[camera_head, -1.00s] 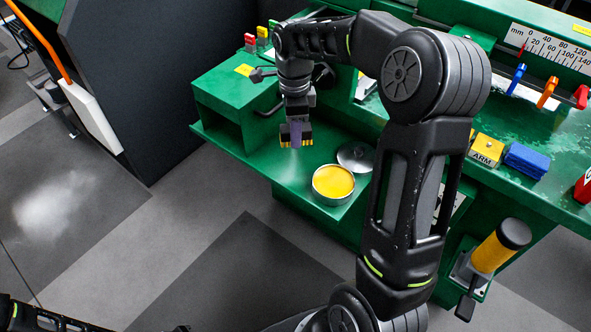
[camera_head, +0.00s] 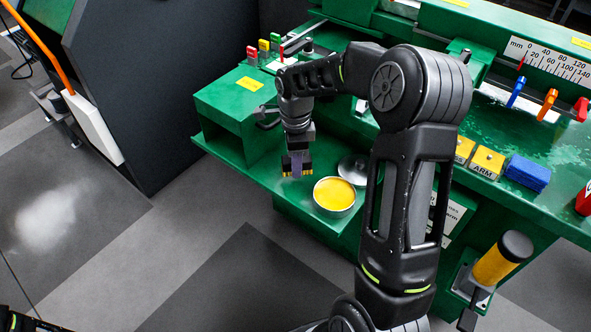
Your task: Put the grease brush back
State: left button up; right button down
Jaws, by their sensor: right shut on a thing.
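My right gripper (camera_head: 297,167) is shut on a narrow purple-grey piece (camera_head: 296,164), which I take to be the grease brush. Most of it is hidden between the dark fingers with yellow tips. The gripper points down over the green ledge, left of an open round tin of yellow grease (camera_head: 334,194). I cannot tell whether the piece touches the ledge. A grey round lid (camera_head: 354,169) lies behind the tin, partly hidden by my right arm. Only a dark bit of what seems to be my left arm shows at the bottom left corner.
A green box-shaped block (camera_head: 235,108) stands behind and left of the gripper. Yellow blocks (camera_head: 487,162), a blue block (camera_head: 527,173) and colored levers line the green bench at right. A yellow cylinder with a black cap (camera_head: 502,258) stands at lower right.

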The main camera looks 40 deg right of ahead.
jog(key=shift+f, duration=1.75)
jog(key=shift+f, duration=0.1)
jog(key=shift+f, duration=0.15)
jog(key=c, duration=0.9)
grip_release()
jog(key=shift+c, duration=0.2)
notch_tip(320, 180, up, 13)
jog(key=shift+f, duration=0.2)
jog(key=shift+a+f, duration=0.1)
jog(key=shift+f, duration=0.05)
